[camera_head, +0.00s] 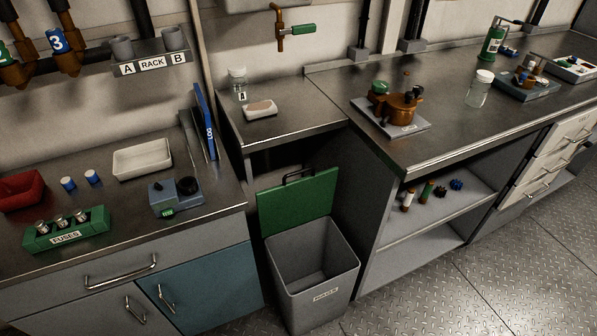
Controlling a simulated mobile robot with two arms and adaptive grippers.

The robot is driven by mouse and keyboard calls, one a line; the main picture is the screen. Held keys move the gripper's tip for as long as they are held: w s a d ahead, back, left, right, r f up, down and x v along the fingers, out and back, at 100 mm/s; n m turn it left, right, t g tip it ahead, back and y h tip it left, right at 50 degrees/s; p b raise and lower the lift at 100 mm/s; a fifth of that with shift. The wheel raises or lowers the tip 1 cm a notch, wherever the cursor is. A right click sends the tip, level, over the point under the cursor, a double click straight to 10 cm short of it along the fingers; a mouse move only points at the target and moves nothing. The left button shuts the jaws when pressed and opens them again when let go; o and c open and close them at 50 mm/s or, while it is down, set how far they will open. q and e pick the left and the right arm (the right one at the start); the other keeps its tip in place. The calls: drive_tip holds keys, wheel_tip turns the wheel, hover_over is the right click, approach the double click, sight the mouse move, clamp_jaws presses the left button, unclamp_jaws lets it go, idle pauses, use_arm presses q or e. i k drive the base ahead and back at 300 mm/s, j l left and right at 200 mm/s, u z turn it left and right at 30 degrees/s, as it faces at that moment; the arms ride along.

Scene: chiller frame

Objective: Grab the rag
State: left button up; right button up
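I cannot make out a rag for certain in the head view. A small pale dish (260,113) with a flat pinkish-beige piece on it sits on the middle counter, below the tap; whether that piece is a rag or something else is too small to tell. Neither of my grippers is in view.
A grey bin (312,275) with its green lid (299,203) raised stands below the middle counter. The left counter holds a white tray (142,159), a red bin (20,191) and a green fuse holder (66,233). A copper device (397,107) stands on the right counter. Floor at right is clear.

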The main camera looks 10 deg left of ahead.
sight(259, 109)
drive_tip(key=i+j, duration=0.1)
drive_tip(key=i+j+u, duration=0.1)
drive_tip(key=i+u, duration=0.15)
drive_tip(key=u, duration=0.2)
drive_tip(key=i+u, duration=0.25)
drive_tip(key=u, duration=0.2)
